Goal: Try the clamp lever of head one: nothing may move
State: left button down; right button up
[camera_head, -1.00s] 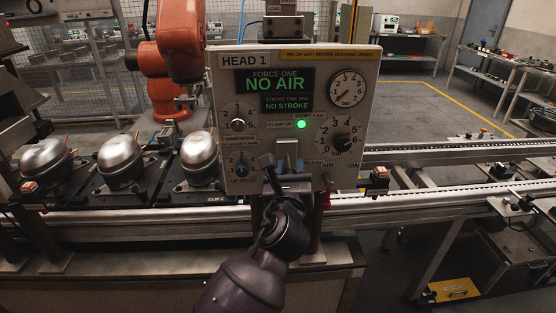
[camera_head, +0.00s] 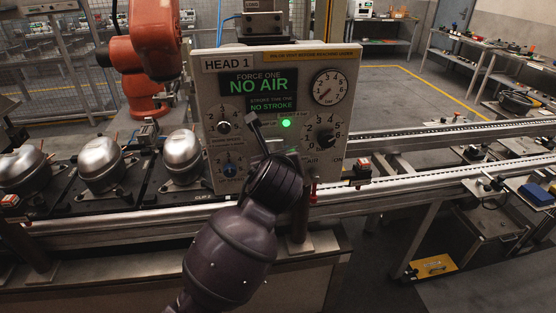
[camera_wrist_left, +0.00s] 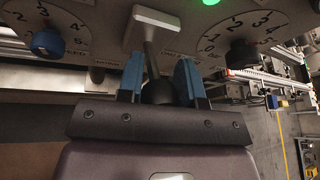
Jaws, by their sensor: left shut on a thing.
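The HEAD 1 panel (camera_head: 300,64) faces me, its display (camera_head: 262,84) reading "NO AIR" and "NO STROKE". A green lamp (camera_head: 286,123) is lit; it also shows at the top edge of the left wrist view (camera_wrist_left: 211,2). In that view the clamp lever (camera_wrist_left: 151,52) comes out of a pale square plate (camera_wrist_left: 150,22) and ends in a dark round knob. My left gripper (camera_wrist_left: 159,80) is shut on the lever, with its blue fingers either side of the knob. In the head view my own wrist hides the lever and fingers. My right gripper is not in view.
Dials (camera_head: 324,136) and a gauge (camera_head: 328,87) sit close around the lever on the panel. Silver compressors (camera_head: 102,164) stand on pallets left of the panel. Conveyor rails (camera_head: 420,186) run to the right. An orange robot arm (camera_head: 155,45) stands behind.

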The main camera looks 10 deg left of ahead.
pick_arm(q)
jog(key=shift+w+r+g, duration=0.15)
jog(key=shift+r+g, duration=0.1)
jog(key=shift+g, duration=0.25)
jog(key=c, duration=0.8)
grip_release()
jog(key=v, duration=1.1)
jog(key=shift+a, duration=0.15)
jog(key=shift+f+b, duration=0.15)
jog(key=shift+b, duration=0.15)
